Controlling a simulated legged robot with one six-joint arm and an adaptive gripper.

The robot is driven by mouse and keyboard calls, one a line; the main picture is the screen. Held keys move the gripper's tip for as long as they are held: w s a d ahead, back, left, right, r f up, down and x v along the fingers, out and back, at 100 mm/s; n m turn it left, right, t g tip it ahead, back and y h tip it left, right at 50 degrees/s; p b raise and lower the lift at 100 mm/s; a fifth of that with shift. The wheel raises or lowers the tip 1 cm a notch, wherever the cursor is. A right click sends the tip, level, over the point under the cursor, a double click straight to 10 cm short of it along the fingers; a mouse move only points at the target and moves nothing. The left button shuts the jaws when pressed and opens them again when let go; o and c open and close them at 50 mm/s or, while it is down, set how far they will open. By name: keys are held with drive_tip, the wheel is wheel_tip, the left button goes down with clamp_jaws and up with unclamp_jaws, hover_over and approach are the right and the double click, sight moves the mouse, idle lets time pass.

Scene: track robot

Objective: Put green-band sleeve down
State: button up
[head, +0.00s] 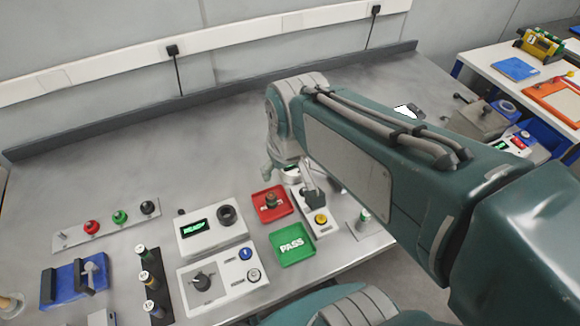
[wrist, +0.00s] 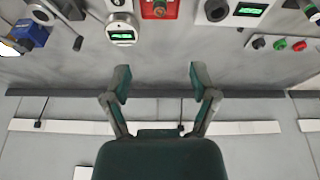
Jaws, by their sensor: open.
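A small sleeve with a green band (head: 363,216) stands upright on a small plate at the bench's right front in the head view. Another small cylinder with a green band (head: 142,252) stands at the far end of a dark rack (head: 156,312) on the left; I cannot tell which one the task names. My gripper (wrist: 158,75) is open in the wrist view, with nothing between its fingers, over the back of the bench facing the wall. In the head view my arm hides most of the gripper.
A red tray (head: 287,207) and a green PASS tray (head: 299,259) lie mid-bench. A device with a green display (head: 195,227) and a knob panel (head: 225,291) stand left of them. A blue fixture (head: 62,291) is at far left. The bench's rear is mostly clear.

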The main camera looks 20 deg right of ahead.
drive_tip(key=s+r+t, duration=0.2)
drive_tip(key=s, duration=0.3)
drive_tip(key=shift+s+r+m, duration=0.35)
drive_tip(key=shift+m, duration=0.05)
